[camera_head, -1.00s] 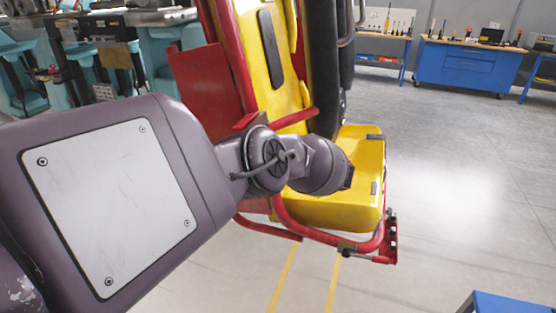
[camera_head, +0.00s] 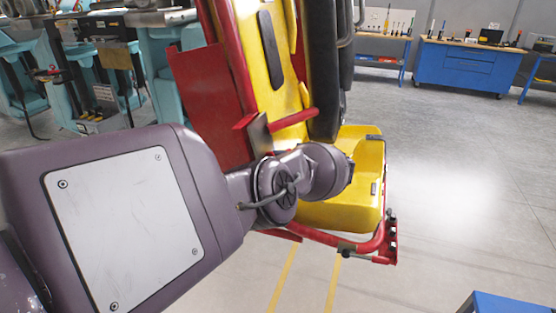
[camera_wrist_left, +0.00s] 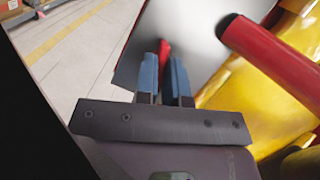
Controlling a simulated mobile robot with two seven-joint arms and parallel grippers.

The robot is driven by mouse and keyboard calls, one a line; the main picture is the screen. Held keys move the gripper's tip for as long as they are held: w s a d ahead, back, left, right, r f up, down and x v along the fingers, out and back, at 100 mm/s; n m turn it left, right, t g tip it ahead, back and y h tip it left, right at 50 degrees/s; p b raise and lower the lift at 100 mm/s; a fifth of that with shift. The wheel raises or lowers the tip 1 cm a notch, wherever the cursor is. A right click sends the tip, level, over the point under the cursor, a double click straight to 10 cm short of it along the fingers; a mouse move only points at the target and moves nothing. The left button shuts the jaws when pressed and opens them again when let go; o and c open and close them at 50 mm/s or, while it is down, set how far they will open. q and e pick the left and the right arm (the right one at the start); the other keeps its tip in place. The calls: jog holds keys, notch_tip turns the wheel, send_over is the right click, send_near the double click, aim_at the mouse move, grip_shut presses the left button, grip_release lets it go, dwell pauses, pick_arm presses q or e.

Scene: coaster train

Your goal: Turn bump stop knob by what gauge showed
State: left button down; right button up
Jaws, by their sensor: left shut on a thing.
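My left gripper (camera_wrist_left: 164,75) shows in the left wrist view, with two blue fingers closed on a small red piece (camera_wrist_left: 164,54) in front of a grey plate (camera_wrist_left: 190,35). The red piece may be the bump stop knob; most of it is hidden between the fingers. In the head view my wrist hides the gripper, beside the yellow seat (camera_head: 345,212) of a coaster car. The grey plate (camera_head: 261,135) also shows there above my wrist. I cannot make out a gauge. My right gripper is out of view.
A red bar (camera_wrist_left: 275,58) lies close to the right of the gripper, and it crosses the yellow seat back (camera_head: 292,119). A red tube frame (camera_head: 350,247) runs below the seat. A blue workbench (camera_head: 465,65) stands far back.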

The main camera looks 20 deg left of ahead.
pick_arm(q)
jog(key=shift+d+r, duration=0.1)
jog(key=shift+r, duration=0.05)
dwell(0.5)
jog(key=c, duration=1.2)
grip_release()
jog(key=shift+d, duration=0.15)
